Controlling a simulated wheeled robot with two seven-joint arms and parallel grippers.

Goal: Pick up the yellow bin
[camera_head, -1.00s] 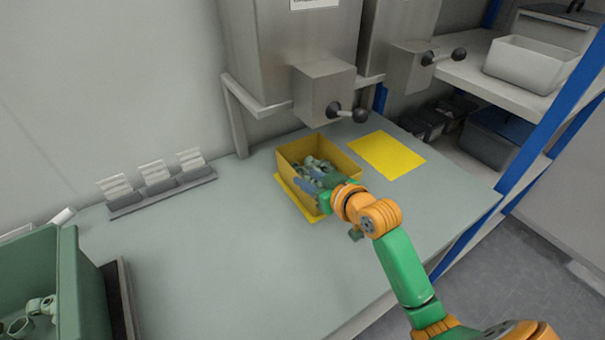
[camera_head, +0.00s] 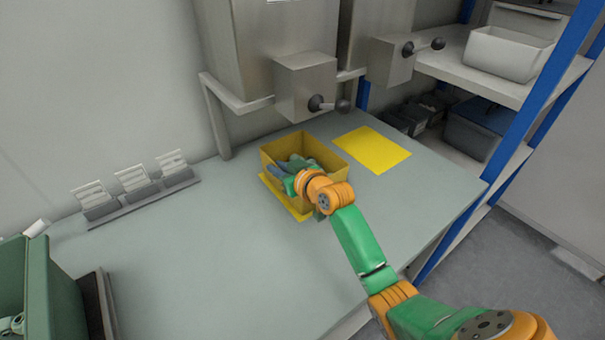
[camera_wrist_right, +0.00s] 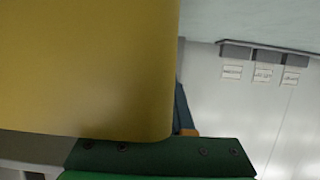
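The yellow bin (camera_head: 331,163) stands on the bench on a yellow mat (camera_head: 283,197), with several grey-green pieces inside. My right gripper (camera_head: 290,184) is at the bin's near side, and it hides part of that wall and some of the contents. In the right wrist view the yellow bin (camera_wrist_right: 85,65) fills the upper left, very close to the dark green gripper parts along the bottom. Whether the fingers are closed on the wall cannot be seen. My left gripper is not in view.
A second yellow mat (camera_head: 372,149) lies empty to the right. Metal machines with black-knobbed levers (camera_head: 328,104) overhang the back of the bench. A green crate (camera_head: 50,300) is at lower left, and a small rack (camera_head: 142,195) stands by the wall. The bench middle (camera_head: 190,260) is clear.

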